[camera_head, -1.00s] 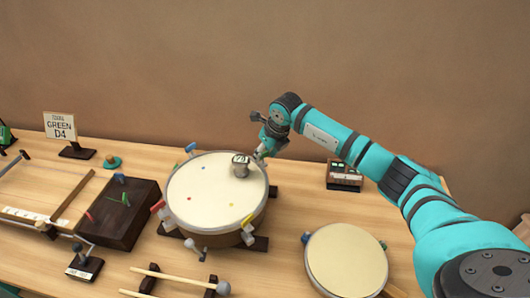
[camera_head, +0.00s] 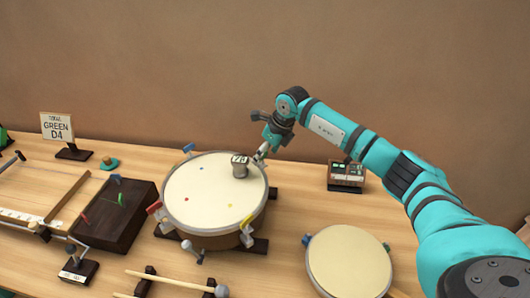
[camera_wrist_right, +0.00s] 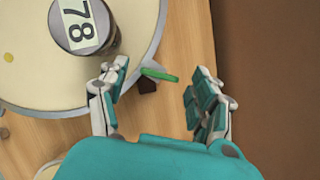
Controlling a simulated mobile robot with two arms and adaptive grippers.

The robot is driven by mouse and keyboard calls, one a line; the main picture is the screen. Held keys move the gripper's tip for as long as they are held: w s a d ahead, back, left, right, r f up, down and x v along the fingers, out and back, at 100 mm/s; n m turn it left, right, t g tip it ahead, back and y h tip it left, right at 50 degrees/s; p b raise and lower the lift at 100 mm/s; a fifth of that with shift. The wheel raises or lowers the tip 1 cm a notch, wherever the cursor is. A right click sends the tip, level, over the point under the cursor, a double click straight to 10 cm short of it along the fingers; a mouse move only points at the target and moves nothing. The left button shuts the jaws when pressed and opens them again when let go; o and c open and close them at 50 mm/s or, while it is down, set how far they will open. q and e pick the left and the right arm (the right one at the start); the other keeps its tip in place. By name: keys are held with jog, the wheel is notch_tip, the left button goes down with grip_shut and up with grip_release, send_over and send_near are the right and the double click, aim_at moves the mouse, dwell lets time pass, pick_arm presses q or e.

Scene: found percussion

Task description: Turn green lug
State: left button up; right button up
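The large drum (camera_head: 210,215) stands on the table with a cylinder marked "78" (camera_head: 239,168) on its head. The green lug (camera_wrist_right: 160,75) sticks out beside the drum rim in the right wrist view. It is hidden behind my gripper in the head view. My right gripper (camera_head: 262,152) is at the drum's far right edge. In the wrist view its fingers (camera_wrist_right: 160,80) are open, one on each side of the lug, with gaps to both. The lug's tip lies about level with the fingertips. Contact cannot be seen. My left gripper is not in view.
The drum also has blue (camera_head: 188,149), red (camera_head: 154,208) and yellow (camera_head: 246,221) lugs. A card reading "GREEN D4" (camera_head: 57,127) stands at the back left. A dark box with coloured pegs (camera_head: 140,222) is left of the drum. A smaller drum (camera_head: 348,262) stands front right.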

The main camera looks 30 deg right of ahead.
jog(key=v, duration=1.2)
jog(key=shift+w, duration=0.1)
